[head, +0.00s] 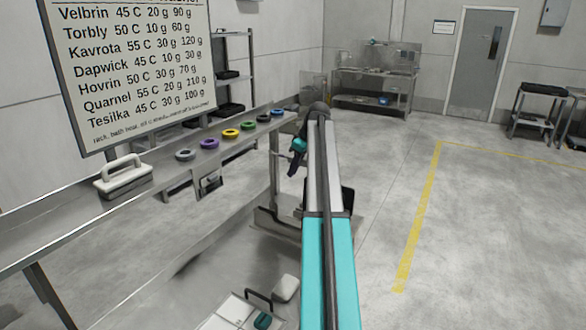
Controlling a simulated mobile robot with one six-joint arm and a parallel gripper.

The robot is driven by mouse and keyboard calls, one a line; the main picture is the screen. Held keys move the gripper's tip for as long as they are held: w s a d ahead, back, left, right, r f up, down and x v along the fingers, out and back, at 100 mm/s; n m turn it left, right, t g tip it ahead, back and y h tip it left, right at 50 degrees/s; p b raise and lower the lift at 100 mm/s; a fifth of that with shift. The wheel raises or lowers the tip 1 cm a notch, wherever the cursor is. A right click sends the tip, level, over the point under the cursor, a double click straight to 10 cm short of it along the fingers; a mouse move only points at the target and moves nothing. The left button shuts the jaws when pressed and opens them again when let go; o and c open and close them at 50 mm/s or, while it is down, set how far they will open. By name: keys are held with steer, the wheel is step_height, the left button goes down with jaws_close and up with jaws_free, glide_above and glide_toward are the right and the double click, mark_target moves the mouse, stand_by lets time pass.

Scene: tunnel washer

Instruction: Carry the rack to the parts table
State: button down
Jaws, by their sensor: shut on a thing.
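My teal and white arm reaches forward from the bottom of the head view. Its wrist bends down at the far end, and my gripper (293,167) shows small and dark there, partly hidden by the arm. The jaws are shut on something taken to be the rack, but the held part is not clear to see. A grey metal shape (274,223) lies low beside the arm; I cannot tell whether it is part of the rack. No table is labelled as the parts table; a metal table (372,106) with a back panel stands at the far wall.
A long steel shelf (60,222) on the left bears a white handled block (123,178) and several coloured rings. A recipe board (130,75) stands above it. Small tables with dark trays (543,91) stand far right. The floor around the yellow line (418,220) is clear.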

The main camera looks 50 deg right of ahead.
steer(key=shift+f+b, duration=0.45)
steer(key=shift+f, duration=0.75)
steer(key=shift+f+b, duration=0.6)
steer(key=shift+f, duration=1.3)
stand_by(1.7)
steer(key=c, duration=1.8)
jaws_free()
steer(key=b+v, duration=0.3)
steer(key=v, duration=0.9)
steer(key=shift+s+r, duration=0.45)
steer(key=shift+r, duration=0.35)
